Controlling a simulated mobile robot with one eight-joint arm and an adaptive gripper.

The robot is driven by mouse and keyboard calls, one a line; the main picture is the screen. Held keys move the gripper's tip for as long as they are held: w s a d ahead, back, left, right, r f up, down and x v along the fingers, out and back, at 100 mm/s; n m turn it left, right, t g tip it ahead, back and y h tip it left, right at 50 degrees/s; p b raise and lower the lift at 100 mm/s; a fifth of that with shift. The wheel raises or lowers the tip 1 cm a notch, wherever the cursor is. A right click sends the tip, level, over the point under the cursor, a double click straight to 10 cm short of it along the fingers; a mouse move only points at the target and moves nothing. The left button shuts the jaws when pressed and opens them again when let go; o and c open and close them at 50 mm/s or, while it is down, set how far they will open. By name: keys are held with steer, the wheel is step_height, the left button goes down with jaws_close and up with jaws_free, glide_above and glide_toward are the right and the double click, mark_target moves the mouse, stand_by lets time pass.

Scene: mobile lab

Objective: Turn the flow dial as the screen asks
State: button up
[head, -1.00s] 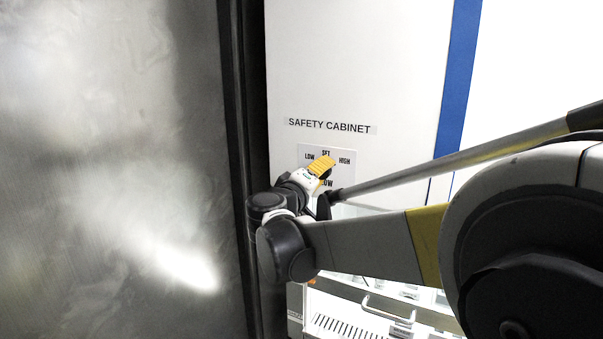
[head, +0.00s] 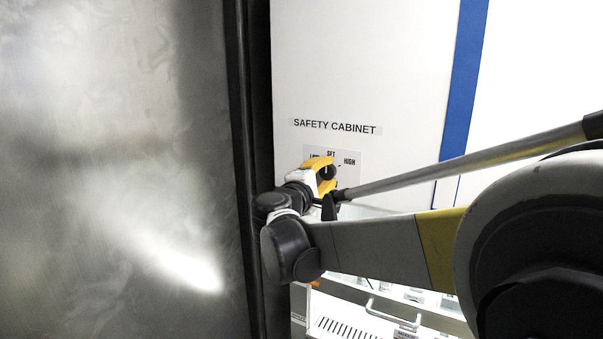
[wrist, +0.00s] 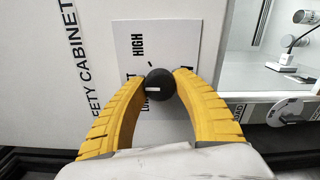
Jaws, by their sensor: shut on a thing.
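The flow dial (wrist: 161,82) is a round black knob on a white label plate (wrist: 157,36) on the cabinet front. A short white mark on it points left in the wrist view, roughly towards the SET lettering. HIGH is printed above the dial there, and LOW, partly covered, at its lower left. My gripper (wrist: 160,84) has its two yellow ribbed fingers on either side of the dial, shut on it. In the head view, my gripper (head: 327,172) covers part of the plate and the LOW lettering. No screen readout is visible.
The white safety cabinet (head: 360,60) has a blue vertical stripe (head: 463,80). A large metal panel (head: 110,150) with a dark edge stands close on the left. Below my arm is a work area with a handle (head: 385,314) and a slotted grille (head: 345,328).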

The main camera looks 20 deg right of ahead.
stand_by(0.5)
steer(key=o, duration=1.2)
steer(key=v, duration=1.2)
